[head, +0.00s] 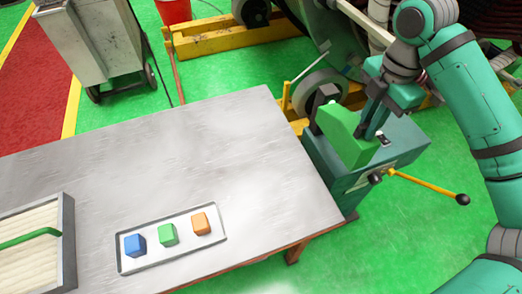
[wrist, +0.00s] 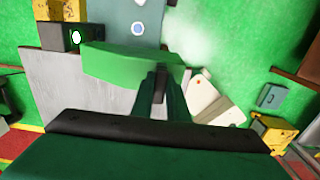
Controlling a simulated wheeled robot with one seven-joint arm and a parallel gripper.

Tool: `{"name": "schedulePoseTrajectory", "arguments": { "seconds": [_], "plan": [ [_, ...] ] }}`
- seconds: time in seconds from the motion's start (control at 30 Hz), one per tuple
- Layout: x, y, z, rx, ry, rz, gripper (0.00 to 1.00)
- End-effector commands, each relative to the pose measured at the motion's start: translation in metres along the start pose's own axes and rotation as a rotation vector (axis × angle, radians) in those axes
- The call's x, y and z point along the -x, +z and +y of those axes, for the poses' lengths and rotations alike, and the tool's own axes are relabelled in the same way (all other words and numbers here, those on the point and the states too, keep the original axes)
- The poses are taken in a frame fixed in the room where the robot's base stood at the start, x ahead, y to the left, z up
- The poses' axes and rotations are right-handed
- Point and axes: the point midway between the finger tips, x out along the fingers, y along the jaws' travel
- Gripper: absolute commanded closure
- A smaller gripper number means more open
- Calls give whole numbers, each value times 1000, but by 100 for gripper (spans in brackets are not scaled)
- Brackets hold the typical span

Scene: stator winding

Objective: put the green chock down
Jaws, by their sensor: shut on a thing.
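The green chock (head: 345,138) is a large bright green wedge-like block. My gripper (head: 372,122) is shut on it and holds it over or against the dark green box with a yellow lever (head: 350,165), beyond the table's right end. I cannot tell whether the chock touches the box. In the wrist view the chock (wrist: 125,63) spans the area past my fingertips (wrist: 163,82), and its far side is hidden.
The grey metal table (head: 190,155) is largely bare. A tray (head: 150,262) holds blue, green and orange small blocks. A framed pale panel (head: 30,250) lies at left. A yellow lever (head: 425,185) sticks out right of the box. A grey wheeled cabinet (head: 90,35) stands behind.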

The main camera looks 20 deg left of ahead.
Motion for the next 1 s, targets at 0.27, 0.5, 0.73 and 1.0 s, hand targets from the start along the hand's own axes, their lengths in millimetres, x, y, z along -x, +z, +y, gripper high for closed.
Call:
{"name": "schedulePoseTrajectory", "arguments": {
  "seconds": [0.27,0.5,0.73,1.0],
  "plan": [
    [-5,-11,-2,3,1,-1,100],
    [-23,-50,-11,4,0,-1,100],
    [-45,-94,-21,4,-1,-1,100],
    [-82,-123,-27,1,1,0,100]
  ]
}}
